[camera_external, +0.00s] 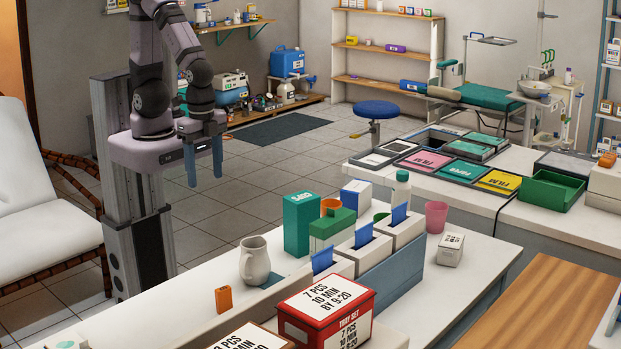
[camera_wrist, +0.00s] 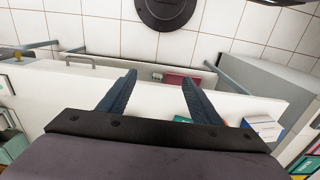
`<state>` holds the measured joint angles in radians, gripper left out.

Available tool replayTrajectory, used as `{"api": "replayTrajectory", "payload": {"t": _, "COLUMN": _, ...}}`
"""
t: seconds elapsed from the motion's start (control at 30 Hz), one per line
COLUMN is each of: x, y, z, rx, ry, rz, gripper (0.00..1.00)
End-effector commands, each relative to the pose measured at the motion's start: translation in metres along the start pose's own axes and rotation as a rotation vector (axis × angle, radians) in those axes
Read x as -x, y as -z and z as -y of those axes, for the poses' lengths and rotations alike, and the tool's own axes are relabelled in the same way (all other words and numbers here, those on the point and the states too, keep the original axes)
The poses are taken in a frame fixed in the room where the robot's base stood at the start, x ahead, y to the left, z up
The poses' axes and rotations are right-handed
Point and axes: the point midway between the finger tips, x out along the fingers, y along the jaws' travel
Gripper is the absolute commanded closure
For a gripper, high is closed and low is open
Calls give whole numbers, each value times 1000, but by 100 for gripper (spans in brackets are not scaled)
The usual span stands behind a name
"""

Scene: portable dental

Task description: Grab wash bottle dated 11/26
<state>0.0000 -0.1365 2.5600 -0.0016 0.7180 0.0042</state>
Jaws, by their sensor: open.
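No label reading 11/26 can be made out in either view. A white bottle with a green cap (camera_external: 402,190) stands on the white counter behind the boxes with blue cards. Its lower part is hidden and no date shows on it. Another pale bottle (camera_external: 286,93) stands by the low shelf at the back wall, too small to read. My gripper (camera_external: 204,170) is open and empty, pointing down left of the counter, well apart from both bottles. In the wrist view the two fingers of my gripper (camera_wrist: 159,80) are spread with nothing between them.
The counter (camera_external: 205,272) holds a grey pitcher (camera_external: 254,260), a teal box (camera_external: 297,224), a red box (camera_external: 325,312), an orange block (camera_external: 223,299) and a pink cup (camera_external: 436,217). A blue stool (camera_external: 376,109) stands behind. Tiled floor between is open.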

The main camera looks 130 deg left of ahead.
Motion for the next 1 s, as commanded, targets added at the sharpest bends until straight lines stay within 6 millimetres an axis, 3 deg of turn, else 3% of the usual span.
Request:
{"api": "replayTrajectory", "payload": {"t": 0.43, "x": 6, "y": 1, "z": 0, "rx": 0, "ry": 0, "rz": -2, "gripper": 37}}
{"api": "replayTrajectory", "payload": {"t": 0.77, "x": 52, "y": 1, "z": 0, "rx": 0, "ry": 0, "rz": -7, "gripper": 37}}
{"api": "replayTrajectory", "payload": {"t": 1.0, "x": 52, "y": 46, "z": 15, "rx": 55, "ry": -1, "rz": -48, "gripper": 37}}
